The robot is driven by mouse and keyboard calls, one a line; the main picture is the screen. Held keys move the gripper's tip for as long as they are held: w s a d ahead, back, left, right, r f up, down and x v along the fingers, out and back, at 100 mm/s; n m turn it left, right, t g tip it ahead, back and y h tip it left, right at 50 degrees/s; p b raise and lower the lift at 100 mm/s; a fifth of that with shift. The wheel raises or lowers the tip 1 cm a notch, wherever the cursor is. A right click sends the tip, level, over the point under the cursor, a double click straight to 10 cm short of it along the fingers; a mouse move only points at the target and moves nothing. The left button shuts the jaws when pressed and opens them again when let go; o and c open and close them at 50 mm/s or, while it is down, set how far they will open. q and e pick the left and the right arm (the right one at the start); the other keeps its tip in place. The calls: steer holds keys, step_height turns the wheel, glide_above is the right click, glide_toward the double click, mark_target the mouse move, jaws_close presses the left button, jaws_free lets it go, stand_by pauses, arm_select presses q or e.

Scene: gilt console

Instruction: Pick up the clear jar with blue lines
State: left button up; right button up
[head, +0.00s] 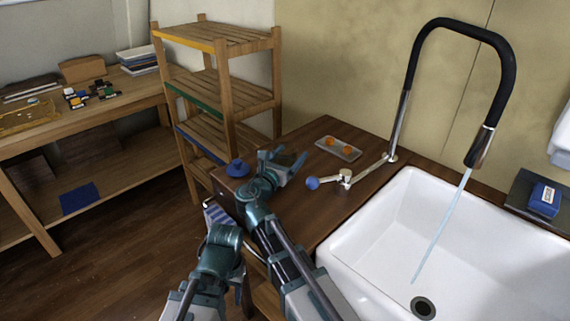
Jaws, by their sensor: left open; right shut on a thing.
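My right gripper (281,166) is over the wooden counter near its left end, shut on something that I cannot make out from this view. My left gripper (222,230) is open, lower and further left, off the counter's front edge; its fingertips are hard to see. A small white thing with blue stripes (216,213) shows just beyond it, below the counter's edge; I cannot tell whether it is the jar or a cloth. I cannot clearly make out a clear jar with blue lines anywhere.
A blue knobbed lid-like piece (238,168) sits at the counter's left corner. A tray (338,149) with two orange things lies behind. A tap (408,75) runs into the white sink (385,225) at right. A wooden shelf (222,42) stands behind left; a workbench (122,105) further left.

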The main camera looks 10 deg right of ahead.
jaws_close()
steer(key=shift+r, duration=0.1)
step_height(320, 180, up, 10)
steer(key=p, duration=1)
